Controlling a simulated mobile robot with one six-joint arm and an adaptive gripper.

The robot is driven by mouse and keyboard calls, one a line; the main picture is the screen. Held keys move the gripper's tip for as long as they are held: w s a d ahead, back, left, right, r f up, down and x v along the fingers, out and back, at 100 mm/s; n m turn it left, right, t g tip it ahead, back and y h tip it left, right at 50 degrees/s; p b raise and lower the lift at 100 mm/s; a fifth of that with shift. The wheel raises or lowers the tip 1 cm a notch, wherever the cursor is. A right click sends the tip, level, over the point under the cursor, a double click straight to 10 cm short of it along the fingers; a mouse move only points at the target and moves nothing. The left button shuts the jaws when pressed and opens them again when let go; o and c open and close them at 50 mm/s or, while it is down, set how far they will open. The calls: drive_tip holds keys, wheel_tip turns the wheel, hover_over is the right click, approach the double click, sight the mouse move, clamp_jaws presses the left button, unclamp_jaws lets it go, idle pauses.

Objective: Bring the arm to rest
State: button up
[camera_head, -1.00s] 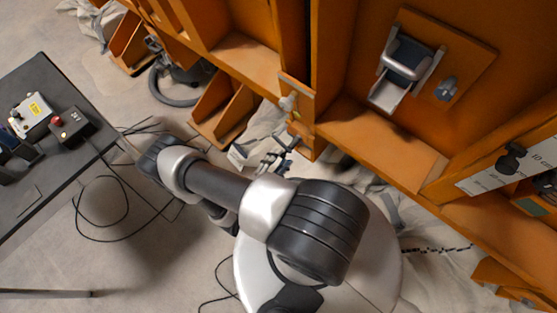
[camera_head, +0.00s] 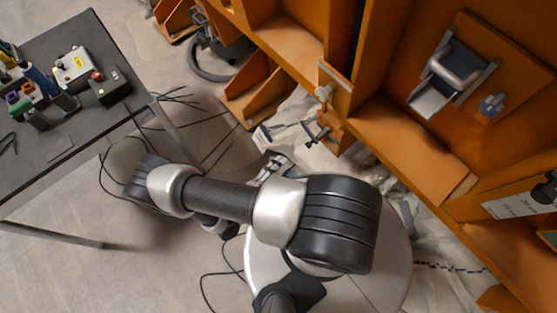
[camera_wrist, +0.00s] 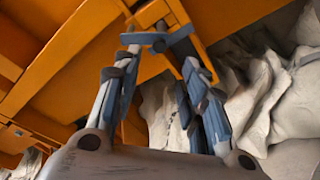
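My arm (camera_head: 222,198) is folded low over my round white base, its dark elbow and silver joints seen from above in the head view. My gripper (camera_head: 277,163) shows small and partly hidden behind the arm, pointing towards the orange frame. In the wrist view my gripper (camera_wrist: 162,58) has its two fingers spread apart. A blue-grey bar-shaped piece (camera_wrist: 158,43) shows between the fingertips, in front of the orange frame; whether it touches them I cannot tell. No object is clearly held.
Pale crumpled cloth (camera_wrist: 275,95) lies beneath. A dark table (camera_head: 60,148) with a control box (camera_head: 108,86) stands left. Cables lie on the open floor between.

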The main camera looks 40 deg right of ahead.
drive_tip(key=shift+s+a, duration=0.1)
drive_tip(key=shift+a, duration=0.8)
